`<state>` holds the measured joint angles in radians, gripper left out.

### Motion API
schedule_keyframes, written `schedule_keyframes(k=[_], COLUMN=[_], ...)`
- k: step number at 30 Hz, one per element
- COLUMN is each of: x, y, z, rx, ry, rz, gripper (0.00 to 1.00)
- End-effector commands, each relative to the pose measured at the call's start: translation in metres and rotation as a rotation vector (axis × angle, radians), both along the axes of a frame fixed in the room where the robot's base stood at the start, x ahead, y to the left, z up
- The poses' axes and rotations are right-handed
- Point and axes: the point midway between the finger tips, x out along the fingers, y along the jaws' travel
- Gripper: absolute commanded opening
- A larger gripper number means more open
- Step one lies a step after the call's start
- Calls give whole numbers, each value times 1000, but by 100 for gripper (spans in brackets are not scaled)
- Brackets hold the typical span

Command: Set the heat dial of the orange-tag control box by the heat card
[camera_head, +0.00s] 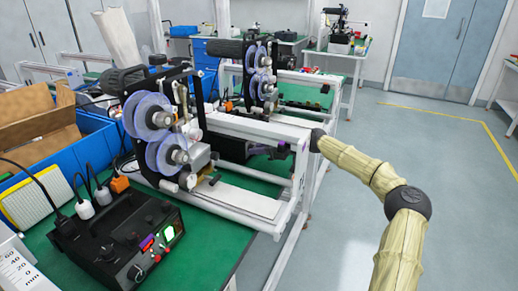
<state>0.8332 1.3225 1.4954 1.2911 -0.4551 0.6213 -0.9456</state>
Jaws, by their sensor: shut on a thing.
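A black control box (120,238) stands on the green table at the lower left. Its sloped front has a round dial (135,272), a red and purple switch area (150,243) and a lit green display (169,233). The dial's setting is too small to read. An orange piece (120,184) sits by the cables behind the box; I cannot tell if it is a tag. I cannot make out a heat card. My arm reaches in from the lower right to the white frame's right end. My gripper is not visible beyond the arm's last dark joint.
A coder machine with purple-blue reels (150,118) stands behind the box, with a second one (258,75) farther back. A blue bin (95,150) with cardboard and a white ruler-marked item (18,262) are at left. Grey floor is free at right.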

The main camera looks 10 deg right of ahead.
Motion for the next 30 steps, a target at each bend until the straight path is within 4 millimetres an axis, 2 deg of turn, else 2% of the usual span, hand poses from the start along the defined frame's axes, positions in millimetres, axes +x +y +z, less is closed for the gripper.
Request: schedule_keyframes(k=[8,30], x=[2,5], y=[-1,-3], z=[4,1], rx=[56,364], ry=[73,493], rz=[-3,-2], gripper=[3,3])
